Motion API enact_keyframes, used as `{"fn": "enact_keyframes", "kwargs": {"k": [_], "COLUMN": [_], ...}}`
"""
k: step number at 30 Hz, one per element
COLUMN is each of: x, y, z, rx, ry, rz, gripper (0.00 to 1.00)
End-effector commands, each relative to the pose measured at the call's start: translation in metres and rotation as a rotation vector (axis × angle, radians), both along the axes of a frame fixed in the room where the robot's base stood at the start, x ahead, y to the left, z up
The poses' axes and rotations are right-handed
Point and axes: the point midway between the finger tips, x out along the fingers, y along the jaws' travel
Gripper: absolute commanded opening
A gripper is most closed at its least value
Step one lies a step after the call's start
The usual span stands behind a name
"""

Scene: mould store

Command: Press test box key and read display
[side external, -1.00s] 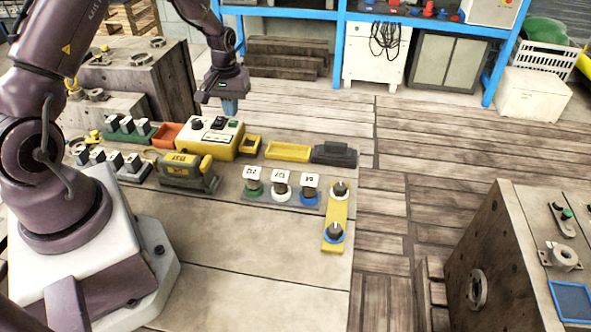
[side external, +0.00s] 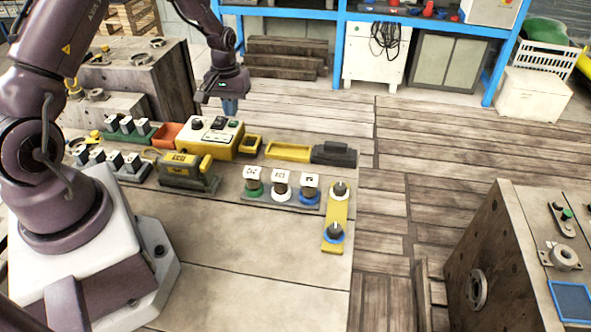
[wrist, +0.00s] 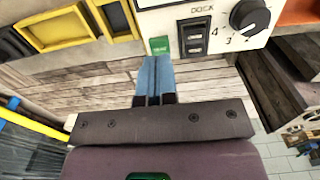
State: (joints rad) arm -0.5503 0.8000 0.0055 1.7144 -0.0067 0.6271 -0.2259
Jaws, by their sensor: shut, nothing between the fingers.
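The test box (side external: 222,147) is yellow with a white top panel and stands at the back of the bench. Its panel (wrist: 228,12) fills the top of the wrist view, with a black numbered knob (wrist: 249,17), a dark slotted block (wrist: 193,38) marked DOCK and a small green key (wrist: 159,46). My gripper (wrist: 154,61) is shut and empty, its blue fingertips right beside the green key in the wrist view. In the side view my gripper (side external: 230,113) hangs just above the key end of the panel. I cannot tell whether it touches. No display reading is legible.
A yellow tray (side external: 287,151) with a black block (side external: 333,154) lies right of the box. A yellow device (side external: 180,168) in a grey holder, several colour-ringed pots (side external: 281,184) and a yellow bar (side external: 336,212) stand in front. The bench's front is clear.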

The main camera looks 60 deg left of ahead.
Motion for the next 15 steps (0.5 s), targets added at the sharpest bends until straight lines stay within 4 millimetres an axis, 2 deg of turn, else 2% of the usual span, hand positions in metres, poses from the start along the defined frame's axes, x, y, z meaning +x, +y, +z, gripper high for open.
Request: {"fn": "enact_keyframes", "kwargs": {"k": [15], "x": [0.0000], "y": [0.0000], "z": [-0.0032], "rx": [0.000], "ry": [0.000], "rz": [0.000], "gripper": [0.00]}}
